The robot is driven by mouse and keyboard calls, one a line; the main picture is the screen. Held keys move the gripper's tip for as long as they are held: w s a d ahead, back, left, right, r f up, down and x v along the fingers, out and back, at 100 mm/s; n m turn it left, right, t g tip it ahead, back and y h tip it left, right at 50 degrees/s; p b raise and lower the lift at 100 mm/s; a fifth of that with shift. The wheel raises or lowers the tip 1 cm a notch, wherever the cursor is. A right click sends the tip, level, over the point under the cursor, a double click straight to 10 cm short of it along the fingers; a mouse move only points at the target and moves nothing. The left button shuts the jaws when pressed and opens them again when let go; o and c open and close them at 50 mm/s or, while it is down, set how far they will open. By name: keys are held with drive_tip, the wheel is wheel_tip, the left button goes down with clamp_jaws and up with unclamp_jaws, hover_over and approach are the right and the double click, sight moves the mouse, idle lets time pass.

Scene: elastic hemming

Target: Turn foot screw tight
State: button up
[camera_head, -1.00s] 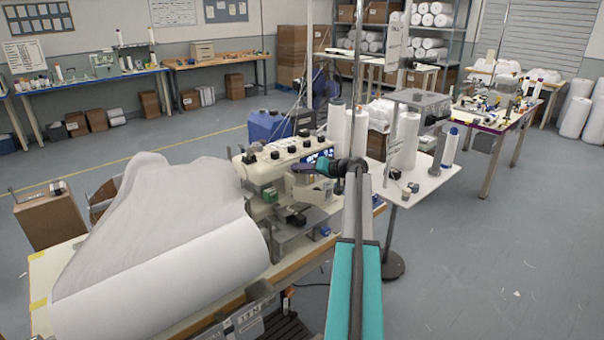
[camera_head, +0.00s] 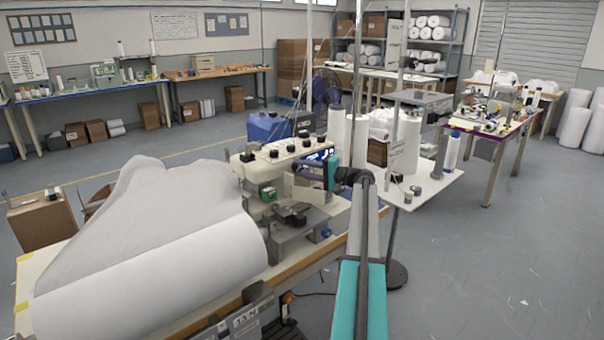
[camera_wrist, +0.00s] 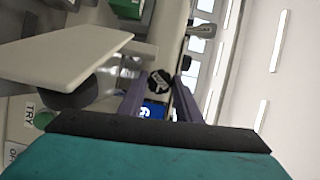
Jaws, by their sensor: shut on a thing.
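The cream sewing machine (camera_head: 285,160) stands on its table in the head view, with black knobs along its top and a lit blue display. My gripper (camera_head: 298,167) is at the machine's front, near the head side. In the wrist view, my gripper's two purple fingers (camera_wrist: 161,80) stand either side of a round black knob (camera_wrist: 160,82), which I take to be the foot screw. The fingers are shut on it. Its contact faces are partly hidden. Part of the blue display (camera_wrist: 153,109) shows below the knob between the fingers.
A large white fabric roll (camera_head: 150,265) covers the table's left side. White thread cones (camera_head: 405,145) stand on a stand behind my arm. A pale plate (camera_wrist: 65,52) and a dark round part (camera_wrist: 70,92) lie close left of the fingers. Open floor lies at right.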

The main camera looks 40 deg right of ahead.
drive_tip(key=shift+f+m, duration=0.1)
drive_tip(key=shift+m, duration=0.5)
drive_tip(key=shift+t, duration=0.3)
drive_tip(key=o, duration=1.1)
drive_tip(key=shift+c, duration=0.2)
drive_tip(key=shift+s, duration=0.15)
drive_tip(key=b+v, duration=0.3)
drive_tip(key=v, duration=1)
drive_tip(key=shift+s+d, duration=0.25)
